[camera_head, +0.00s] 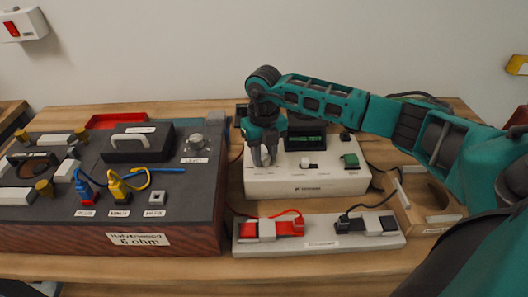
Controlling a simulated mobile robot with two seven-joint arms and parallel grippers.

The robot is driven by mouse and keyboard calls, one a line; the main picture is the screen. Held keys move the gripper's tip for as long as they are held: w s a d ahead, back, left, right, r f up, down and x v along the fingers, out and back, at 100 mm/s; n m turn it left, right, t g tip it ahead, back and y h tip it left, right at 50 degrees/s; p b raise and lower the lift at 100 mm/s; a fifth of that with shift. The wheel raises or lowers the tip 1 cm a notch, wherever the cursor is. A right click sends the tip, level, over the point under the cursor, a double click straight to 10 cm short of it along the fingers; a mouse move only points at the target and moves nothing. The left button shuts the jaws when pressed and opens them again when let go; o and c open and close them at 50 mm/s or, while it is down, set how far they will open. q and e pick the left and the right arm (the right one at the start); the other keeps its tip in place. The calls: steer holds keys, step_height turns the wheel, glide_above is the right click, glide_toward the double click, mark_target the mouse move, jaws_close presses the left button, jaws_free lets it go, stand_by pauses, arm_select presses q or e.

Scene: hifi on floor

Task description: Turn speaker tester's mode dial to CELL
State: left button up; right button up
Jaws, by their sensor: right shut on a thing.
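The speaker tester (320,184) is a white box near the middle of the bench, with a dark display (306,141) at its back and a green part (350,161) at its right. My right gripper (264,159) points down over the left part of its top. Its fingers are shut on what seems to be the mode dial, which they hide. The dial's setting and the CELL mark cannot be read. A small white knob or switch (306,163) stands just right of the gripper. My left gripper is not in view.
A large dark panel (180,215) with plugs, cables and a handled block (136,147) stands at left. A grey strip (318,244) with red and black clips lies in front of the tester. A wooden tray (433,220) is at right, under my right arm.

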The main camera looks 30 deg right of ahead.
mark_target(264, 156)
steer(key=o, duration=1)
steer(key=shift+o, duration=0.2)
step_height(264, 156, up, 13)
stand_by(0.5)
